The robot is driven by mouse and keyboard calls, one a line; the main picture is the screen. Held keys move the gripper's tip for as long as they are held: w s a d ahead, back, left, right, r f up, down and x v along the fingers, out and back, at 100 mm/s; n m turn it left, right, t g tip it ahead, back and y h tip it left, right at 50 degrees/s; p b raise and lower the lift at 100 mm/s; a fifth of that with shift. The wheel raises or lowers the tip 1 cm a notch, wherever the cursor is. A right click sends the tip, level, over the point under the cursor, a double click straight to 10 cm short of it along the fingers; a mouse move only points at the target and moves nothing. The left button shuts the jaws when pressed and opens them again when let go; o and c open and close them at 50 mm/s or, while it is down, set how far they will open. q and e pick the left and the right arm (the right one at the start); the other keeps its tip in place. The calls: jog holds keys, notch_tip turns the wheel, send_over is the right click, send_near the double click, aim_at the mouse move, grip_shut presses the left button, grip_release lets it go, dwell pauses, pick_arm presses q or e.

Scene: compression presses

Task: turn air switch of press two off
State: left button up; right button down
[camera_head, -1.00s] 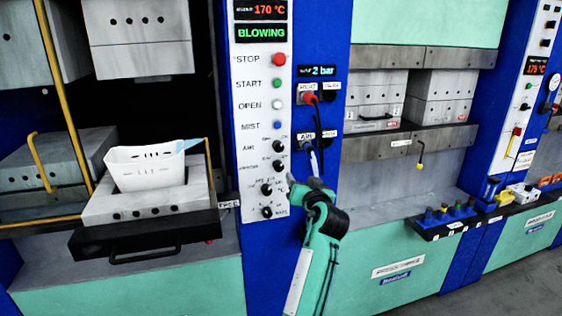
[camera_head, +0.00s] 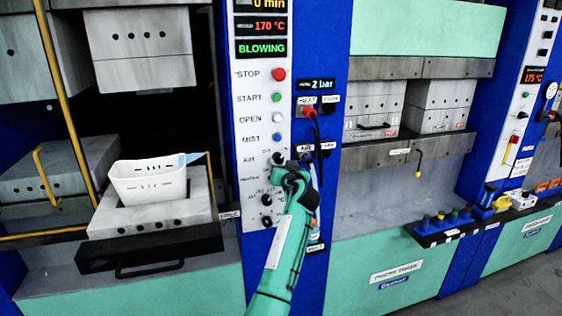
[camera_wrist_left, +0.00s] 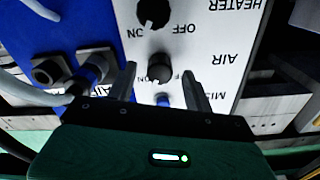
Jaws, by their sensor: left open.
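The AIR switch, a black knob (camera_head: 278,158), sits on the white control panel (camera_head: 246,170) below the blue MIST button. In the left wrist view, which shows the panel upside down, the AIR knob (camera_wrist_left: 160,68) lies between the two fingers of my open left gripper (camera_wrist_left: 160,82). I cannot tell whether the fingers touch it or which way it points. In the head view my left gripper (camera_head: 288,166) is in front of the panel, hiding part of the lower knobs. The panel's display (camera_head: 261,48) reads BLOWING. My right gripper is not in view.
The HEATER knob (camera_wrist_left: 154,12) is close to the AIR knob. Hose fittings (camera_wrist_left: 48,72) and a pale hose lie beside the gripper. A white basket (camera_head: 148,184) stands on the left press's mould.

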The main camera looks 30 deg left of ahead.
pick_arm(q)
jog(key=shift+w+a, duration=0.2)
jog(key=shift+a, duration=0.05)
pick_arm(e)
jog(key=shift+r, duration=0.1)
pick_arm(q)
jog(key=shift+c, duration=0.4)
